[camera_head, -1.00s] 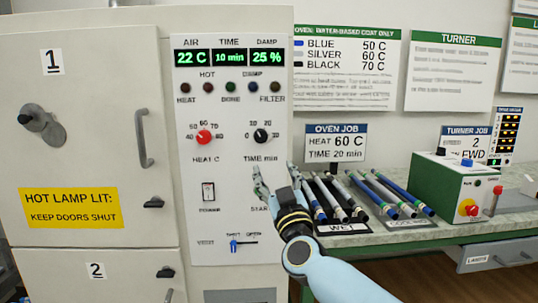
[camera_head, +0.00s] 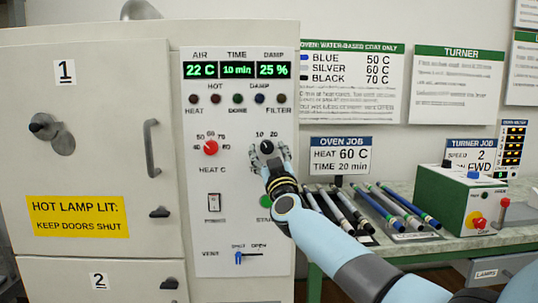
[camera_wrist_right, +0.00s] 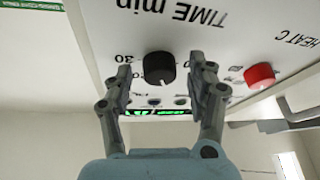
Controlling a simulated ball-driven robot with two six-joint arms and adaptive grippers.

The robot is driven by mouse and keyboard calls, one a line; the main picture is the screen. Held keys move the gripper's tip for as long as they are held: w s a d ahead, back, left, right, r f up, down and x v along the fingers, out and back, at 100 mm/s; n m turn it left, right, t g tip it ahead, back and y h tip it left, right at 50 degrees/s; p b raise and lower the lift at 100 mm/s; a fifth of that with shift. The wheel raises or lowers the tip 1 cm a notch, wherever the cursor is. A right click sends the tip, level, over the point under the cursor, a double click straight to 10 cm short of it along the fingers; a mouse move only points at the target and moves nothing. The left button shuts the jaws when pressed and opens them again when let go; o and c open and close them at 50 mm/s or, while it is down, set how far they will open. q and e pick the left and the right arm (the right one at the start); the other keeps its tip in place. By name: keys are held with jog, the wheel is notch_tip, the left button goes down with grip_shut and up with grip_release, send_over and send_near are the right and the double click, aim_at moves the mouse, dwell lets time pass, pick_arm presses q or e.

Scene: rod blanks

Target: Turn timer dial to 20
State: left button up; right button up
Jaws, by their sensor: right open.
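The black timer dial (camera_head: 267,147) is on the white control panel, right of the red heat dial (camera_head: 211,147). The time display (camera_head: 238,70) reads 10 min. My right gripper (camera_head: 269,155) is at the timer dial. In the right wrist view, its open fingers (camera_wrist_right: 164,80) stand on either side of the black dial (camera_wrist_right: 158,68), with a gap visible on each side. The gripper hides part of the dial's scale in the head view. My left gripper is not in view.
The red heat dial also shows in the right wrist view (camera_wrist_right: 259,76). A green start button (camera_head: 265,201) and a blue vent slider (camera_head: 239,257) are below on the panel. Several rods (camera_head: 375,208) lie on the green bench at right.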

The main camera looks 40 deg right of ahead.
jog(key=shift+c, duration=0.2)
jog(key=shift+c, duration=1.1)
jog(key=c, duration=0.9)
jog(key=shift+m, duration=0.5)
jog(key=m+h, duration=0.1)
jog(key=m, duration=0.1)
jog(key=m+g+h+p, duration=0.1)
jog(key=m+h, duration=0.1)
jog(key=m, duration=0.1)
jog(key=m+g+h, duration=0.1)
jog(key=m, duration=0.2)
jog(key=shift+w+a+h+p, duration=0.15)
jog(key=shift+a+h+p, duration=0.15)
jog(key=shift+p, duration=0.1)
jog(key=m+g+h, duration=0.1)
jog(key=m, duration=0.1)
jog(key=m+g+p, duration=0.1)
jog(key=m, duration=0.2)
jog(key=m+g+h, duration=0.1)
jog(key=m, duration=0.2)
jog(key=shift+w+a+g+h, duration=0.1)
jog(key=shift+a+g+h, duration=0.05)
jog(key=shift+g+h, duration=0.15)
jog(key=shift+m, duration=0.4)
